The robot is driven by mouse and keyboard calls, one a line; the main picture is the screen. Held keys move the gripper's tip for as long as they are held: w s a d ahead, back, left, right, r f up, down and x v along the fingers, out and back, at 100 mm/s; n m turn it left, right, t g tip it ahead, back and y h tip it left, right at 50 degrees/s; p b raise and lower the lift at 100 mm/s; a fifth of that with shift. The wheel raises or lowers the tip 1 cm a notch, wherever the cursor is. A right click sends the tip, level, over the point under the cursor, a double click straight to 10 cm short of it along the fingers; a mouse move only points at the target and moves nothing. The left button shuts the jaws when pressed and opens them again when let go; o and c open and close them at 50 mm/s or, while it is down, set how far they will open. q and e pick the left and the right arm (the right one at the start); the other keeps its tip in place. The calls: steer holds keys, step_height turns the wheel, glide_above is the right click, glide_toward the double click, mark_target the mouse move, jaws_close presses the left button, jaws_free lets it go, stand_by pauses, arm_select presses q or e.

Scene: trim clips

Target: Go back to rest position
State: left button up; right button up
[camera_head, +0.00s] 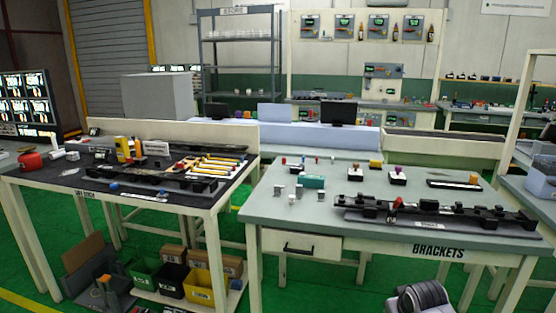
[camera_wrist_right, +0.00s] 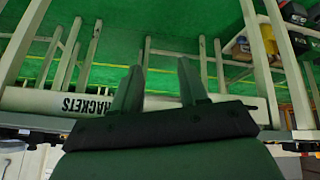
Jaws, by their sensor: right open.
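My right gripper (camera_wrist_right: 160,66) is open in the right wrist view, with its two dark fingers apart and nothing between them. Green floor and pale table legs show beyond the fingers. The front edge of the BRACKETS table (camera_wrist_right: 30,98) runs across behind them. In the head view, that grey-topped table (camera_head: 285,212) stands at the right. A dark rounded part, which looks like my right arm (camera_head: 420,297), shows low in front of it; the gripper fingers cannot be made out there. My left gripper is in neither view.
On the BRACKETS table lie a long black rail (camera_head: 440,214), a teal block (camera_head: 312,182) and several small parts. A dark-topped table (camera_head: 120,190) with yellow-marked parts stands at left, bins (camera_head: 205,287) beneath. Green floor (camera_head: 335,290) is open in front of the tables.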

steer(key=s+a+f+t+y, duration=0.1)
steer(key=s+a+f, duration=0.2)
steer(key=s+f, duration=0.45)
steer(key=s+a+t+y, duration=0.1)
steer(key=s+a, duration=0.2)
steer(key=s, duration=0.8)
steer(key=s+a+n+t+y, duration=0.1)
steer(key=s+a+t, duration=0.1)
steer(key=s, duration=1)
steer(key=shift+a, duration=0.5)
steer(key=shift+s, duration=0.1)
